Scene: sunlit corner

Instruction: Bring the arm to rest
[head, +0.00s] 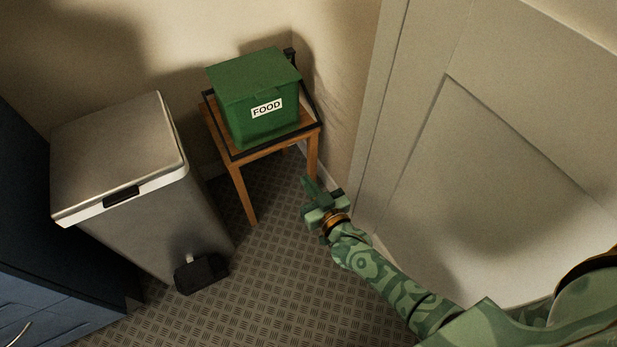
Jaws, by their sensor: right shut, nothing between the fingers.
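My right arm comes in from the lower right, with a green patterned forearm. Its gripper (312,188) is shut and empty, held over the floor in front of the small wooden table (243,190). The gripper appears just below and right of the table's right front leg in the picture, apart from the green bin. My left gripper is not in the head view.
A green lidded bin labelled FOOD (262,122) stands on the table inside a dark frame. A metal pedal bin (150,225) with its lid shut stands at left, beside a dark blue cabinet (50,290). A pale panelled door (490,170) is close at right. Patterned floor (290,290) is clear between.

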